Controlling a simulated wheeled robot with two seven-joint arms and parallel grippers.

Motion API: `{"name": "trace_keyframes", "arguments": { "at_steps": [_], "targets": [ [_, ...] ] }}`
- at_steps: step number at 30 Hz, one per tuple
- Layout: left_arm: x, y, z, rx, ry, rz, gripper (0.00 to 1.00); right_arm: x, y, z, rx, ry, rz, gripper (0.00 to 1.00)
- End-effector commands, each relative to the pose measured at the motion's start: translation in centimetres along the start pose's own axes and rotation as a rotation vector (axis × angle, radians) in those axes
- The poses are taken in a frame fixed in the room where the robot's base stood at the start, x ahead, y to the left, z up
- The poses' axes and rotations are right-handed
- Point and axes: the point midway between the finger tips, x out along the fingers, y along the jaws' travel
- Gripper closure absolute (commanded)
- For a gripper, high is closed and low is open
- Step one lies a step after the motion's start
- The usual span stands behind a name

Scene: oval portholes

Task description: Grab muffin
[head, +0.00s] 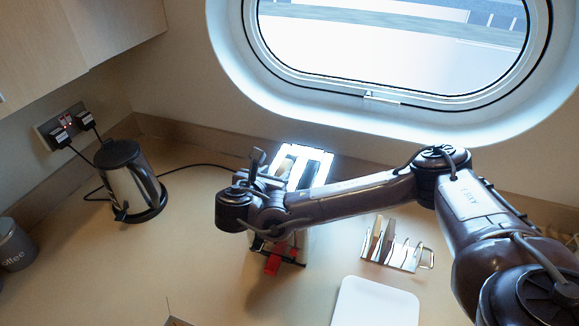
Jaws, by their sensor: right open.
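I cannot make out a muffin in the head view. A bright metal toaster (313,155) stands on the counter below the window, with long slots in its top. My right arm reaches in from the right, across the toaster. My right gripper (281,257), with red fingertips, is open at the toaster's near end. My wrist and forearm hide much of the toaster and what may be in its slots. I cannot tell whether the fingers touch anything. My left gripper is not in view.
A metal toast rack (397,250) with slices in it stands right of the toaster. A white board or plate (375,304) lies in front of it. A corded kettle (130,178) stands left, and a coffee canister (14,245) at the left edge.

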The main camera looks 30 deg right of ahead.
Motion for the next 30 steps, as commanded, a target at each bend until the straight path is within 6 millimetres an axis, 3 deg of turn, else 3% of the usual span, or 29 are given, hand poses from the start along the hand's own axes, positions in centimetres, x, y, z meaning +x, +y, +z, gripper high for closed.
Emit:
{"name": "trace_keyframes", "arguments": {
  "at_steps": [6,18,27,30],
  "targets": [
    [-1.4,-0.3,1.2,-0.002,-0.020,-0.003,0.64,2.3,0.0,0.2,-0.001,0.000,-0.004,0.58],
    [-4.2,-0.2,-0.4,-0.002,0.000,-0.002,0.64,7.0,0.2,-0.1,0.000,0.002,-0.003,0.58],
    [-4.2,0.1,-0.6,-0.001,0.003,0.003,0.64,7.5,0.3,-0.2,-0.001,0.000,0.000,0.58],
    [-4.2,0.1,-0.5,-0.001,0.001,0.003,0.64,7.5,0.3,-0.2,0.000,0.000,0.000,0.71]
  ]
}}
